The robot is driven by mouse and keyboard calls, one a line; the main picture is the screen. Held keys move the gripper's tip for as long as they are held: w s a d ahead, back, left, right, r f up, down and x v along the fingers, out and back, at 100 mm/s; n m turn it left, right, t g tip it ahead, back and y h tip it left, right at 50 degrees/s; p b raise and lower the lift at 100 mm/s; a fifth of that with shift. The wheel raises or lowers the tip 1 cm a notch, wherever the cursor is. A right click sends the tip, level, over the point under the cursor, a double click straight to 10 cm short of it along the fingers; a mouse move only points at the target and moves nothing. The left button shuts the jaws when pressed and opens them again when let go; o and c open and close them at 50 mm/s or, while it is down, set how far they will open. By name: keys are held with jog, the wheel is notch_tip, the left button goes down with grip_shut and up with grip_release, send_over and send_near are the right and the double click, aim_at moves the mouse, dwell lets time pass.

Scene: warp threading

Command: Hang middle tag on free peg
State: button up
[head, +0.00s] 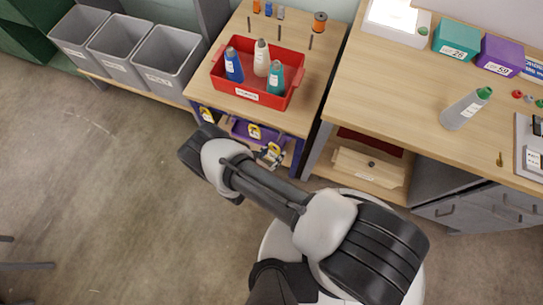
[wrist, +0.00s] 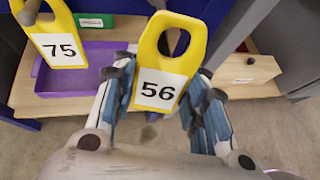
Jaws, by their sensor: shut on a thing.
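A yellow tag marked 56 (wrist: 160,88) is between the blue-padded fingers of my gripper (wrist: 163,105), which is shut on it. The tag is upright, slightly tilted, with its loop at the top. A dark peg (wrist: 173,40) shows in or behind that loop; I cannot tell if it passes through. A yellow tag marked 75 (wrist: 58,48) hangs to the left, near another peg (wrist: 29,11). In the head view my gripper (head: 270,157) is below the wooden table's front edge, close to the hanging tags (head: 254,131) and (head: 206,113). Its fingertips are small there.
A purple bin (wrist: 85,72) sits on the lower shelf behind the tags. A red tray (head: 225,80) with several bottles stands on the table above. A wooden box (head: 370,168) is under the right-hand bench. Open floor lies to the left.

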jog(key=shift+w+d+f, duration=0.25)
jog(key=shift+w+d, duration=0.05)
jog(key=shift+w, duration=0.55)
jog(key=shift+w+d+f, duration=0.2)
jog(key=shift+w+d, duration=0.1)
jog(key=shift+w, duration=0.55)
jog(key=shift+w+d+f, duration=0.25)
jog(key=shift+w+d, duration=0.05)
jog(key=shift+w, duration=0.55)
jog(key=o, duration=0.9)
jog(key=shift+o, duration=0.2)
